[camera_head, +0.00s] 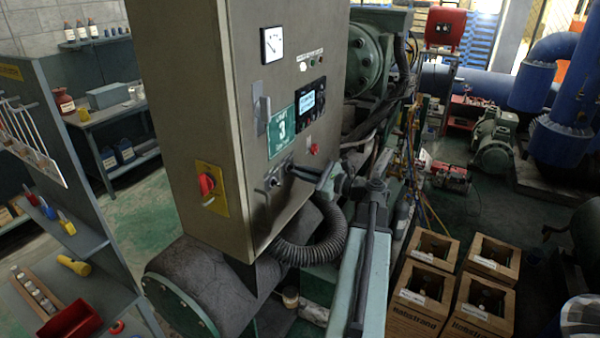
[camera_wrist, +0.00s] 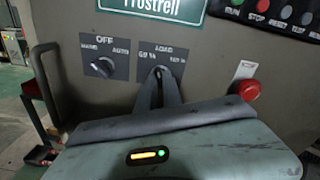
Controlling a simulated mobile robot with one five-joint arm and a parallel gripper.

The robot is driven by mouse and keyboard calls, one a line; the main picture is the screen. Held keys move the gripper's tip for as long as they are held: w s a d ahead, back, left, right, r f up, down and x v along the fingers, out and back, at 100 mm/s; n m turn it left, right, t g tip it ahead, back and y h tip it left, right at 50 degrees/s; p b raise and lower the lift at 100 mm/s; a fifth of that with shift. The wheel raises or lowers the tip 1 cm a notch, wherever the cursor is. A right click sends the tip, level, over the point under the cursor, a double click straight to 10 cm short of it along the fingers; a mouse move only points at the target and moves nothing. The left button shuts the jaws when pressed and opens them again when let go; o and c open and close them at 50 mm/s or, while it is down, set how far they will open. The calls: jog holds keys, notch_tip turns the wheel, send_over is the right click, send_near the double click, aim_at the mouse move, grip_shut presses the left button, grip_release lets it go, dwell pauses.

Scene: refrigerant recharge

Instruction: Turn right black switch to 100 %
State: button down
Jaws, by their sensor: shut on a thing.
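The right black switch (camera_wrist: 158,71) is on the cabinet's front panel, under a grey label reading LOAD with a % mark on each side, the right one seemingly 100 %. My gripper (camera_wrist: 161,84) is on this switch, shut on it; it also shows at the panel in the head view (camera_head: 296,170). The fingers hide most of the knob, so its exact setting cannot be told. The left black switch (camera_wrist: 103,67), marked OFF and AUTO, stands clear to the left of my gripper; it also shows in the head view (camera_head: 273,182).
A red button (camera_wrist: 248,90) sticks out right of my gripper. A green sign (camera_head: 281,131) and a lit display (camera_head: 307,103) are higher on the cabinet (camera_head: 190,110). A red rotary handle (camera_head: 207,184) is on the cabinet's left side. A ribbed hose (camera_head: 315,252) runs below.

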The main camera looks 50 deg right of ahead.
jog(key=m, duration=0.9)
jog(key=shift+a, duration=0.1)
